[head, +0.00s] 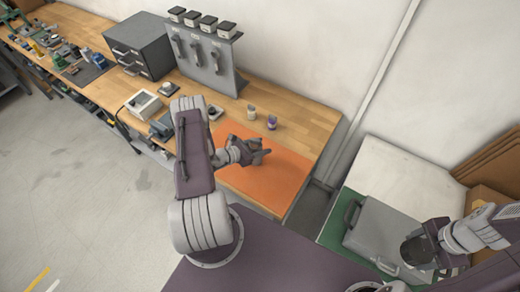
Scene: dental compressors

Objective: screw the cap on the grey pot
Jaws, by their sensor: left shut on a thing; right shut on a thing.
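My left gripper (264,152) is low over the orange mat (290,180) on the wooden bench. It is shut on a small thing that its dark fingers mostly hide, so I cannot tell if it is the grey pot. My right gripper (432,246) is at the lower right, above a grey case. It is shut on a dark round thing (416,251), and I cannot tell if that is the cap. Two small pots stand behind the mat: a pale one (252,113) and one with a purple part (272,123).
The grey case (385,232) lies on a green mat (335,232) at the right. A grey panel (210,65) with hanging tools and a dark drawer box (140,45) stand at the bench's back. The mat's right side is clear.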

